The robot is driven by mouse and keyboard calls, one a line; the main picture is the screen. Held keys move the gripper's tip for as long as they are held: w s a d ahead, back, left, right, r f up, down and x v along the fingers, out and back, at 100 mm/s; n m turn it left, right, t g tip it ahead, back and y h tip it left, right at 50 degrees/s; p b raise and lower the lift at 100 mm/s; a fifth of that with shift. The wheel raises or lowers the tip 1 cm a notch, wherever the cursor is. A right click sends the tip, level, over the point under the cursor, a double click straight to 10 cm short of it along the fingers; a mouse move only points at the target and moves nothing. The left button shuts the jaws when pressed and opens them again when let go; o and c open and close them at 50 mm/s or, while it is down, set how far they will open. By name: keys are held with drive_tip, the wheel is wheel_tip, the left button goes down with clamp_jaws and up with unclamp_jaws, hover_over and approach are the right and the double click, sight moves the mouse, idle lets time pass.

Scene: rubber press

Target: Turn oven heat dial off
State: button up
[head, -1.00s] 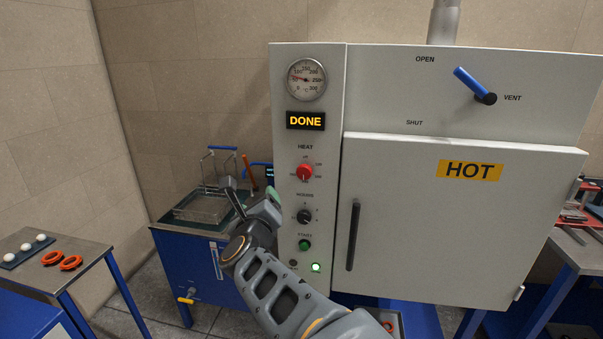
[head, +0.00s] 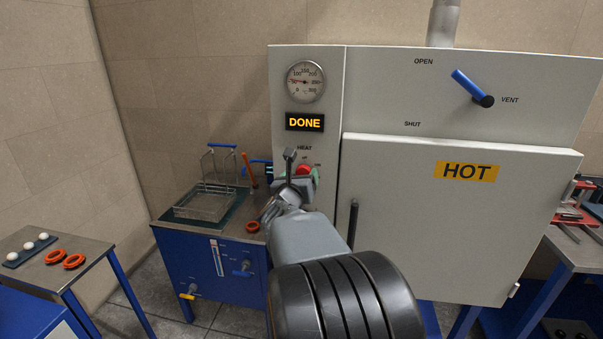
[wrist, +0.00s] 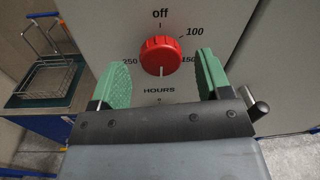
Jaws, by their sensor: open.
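The red heat dial (wrist: 160,55) is on the oven's (head: 390,90) control panel. Its white mark points down, away from "off" at the top, between 150 on the right and 250 on the left. In the head view the dial (head: 305,170) is partly hidden by my gripper (head: 298,183). In the wrist view my gripper (wrist: 161,68) is open, with one green pad left of the dial and one right of it. Gaps show between the pads and the dial, and nothing is held.
A DONE display (head: 305,122) and a round gauge (head: 305,81) sit above the dial. The oven door (head: 450,220) is closed and marked HOT. A blue tank bench with a wire basket (head: 205,203) stands left. My arm hides the lower panel controls.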

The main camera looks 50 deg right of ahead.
drive_tip(key=shift+x, duration=0.9)
drive_tip(key=shift+c, duration=0.2)
drive_tip(key=c, duration=0.9)
